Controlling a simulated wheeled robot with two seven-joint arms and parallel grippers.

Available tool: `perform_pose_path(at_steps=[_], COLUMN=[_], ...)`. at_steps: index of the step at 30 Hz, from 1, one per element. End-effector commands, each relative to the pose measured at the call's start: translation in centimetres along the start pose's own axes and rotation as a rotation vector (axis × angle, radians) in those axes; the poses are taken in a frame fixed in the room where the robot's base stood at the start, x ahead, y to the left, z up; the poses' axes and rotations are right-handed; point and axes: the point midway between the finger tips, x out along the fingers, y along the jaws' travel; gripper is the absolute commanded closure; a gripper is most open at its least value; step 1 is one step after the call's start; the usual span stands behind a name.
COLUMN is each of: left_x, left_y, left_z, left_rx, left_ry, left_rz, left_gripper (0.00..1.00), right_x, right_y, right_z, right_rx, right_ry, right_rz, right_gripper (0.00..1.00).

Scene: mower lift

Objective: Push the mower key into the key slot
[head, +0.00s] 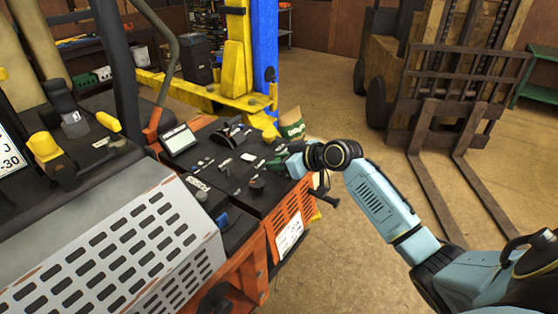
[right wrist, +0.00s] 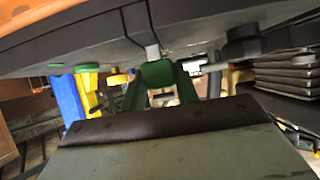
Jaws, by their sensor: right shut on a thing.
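The mower key shows in the right wrist view as a green head (right wrist: 157,73) with a short pale metal shank (right wrist: 152,50). My right gripper (right wrist: 158,84) is shut on the green head, one green finger on each side. The shank points at the dark console panel (right wrist: 90,52) and its tip meets or nearly meets it. I cannot tell how deep it sits, and the key slot is hidden. In the head view my right gripper (head: 277,163) is at the right edge of the mower's console (head: 215,185); the key is too small to make out there. My left gripper is out of view.
The console carries a small screen (head: 180,139), several levers and knobs. A yellow and blue lift post (head: 250,60) stands behind it. A forklift (head: 440,90) with lowered forks is at the right. The floor between the mower and the forklift is clear.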

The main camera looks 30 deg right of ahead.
Motion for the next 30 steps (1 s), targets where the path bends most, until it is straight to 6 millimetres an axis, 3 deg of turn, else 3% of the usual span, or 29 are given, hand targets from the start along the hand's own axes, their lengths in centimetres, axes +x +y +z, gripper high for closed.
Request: perform_pose_path(at_steps=[26, 27, 30], left_x=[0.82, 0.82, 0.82], left_y=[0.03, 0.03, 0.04], left_z=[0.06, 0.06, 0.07], left_rx=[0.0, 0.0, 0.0], left_ry=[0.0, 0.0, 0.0], left_rz=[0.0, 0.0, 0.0], left_gripper=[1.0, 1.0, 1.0], right_x=[0.58, 0.58, 0.57], right_y=[0.01, 0.01, 0.01], right_z=[1.07, 1.07, 1.07], right_rx=[0.0, 0.0, 0.0], right_ry=[0.0, 0.0, 0.0], right_rz=[0.0, 0.0, 0.0], right_gripper=[0.91, 0.65, 0.52])
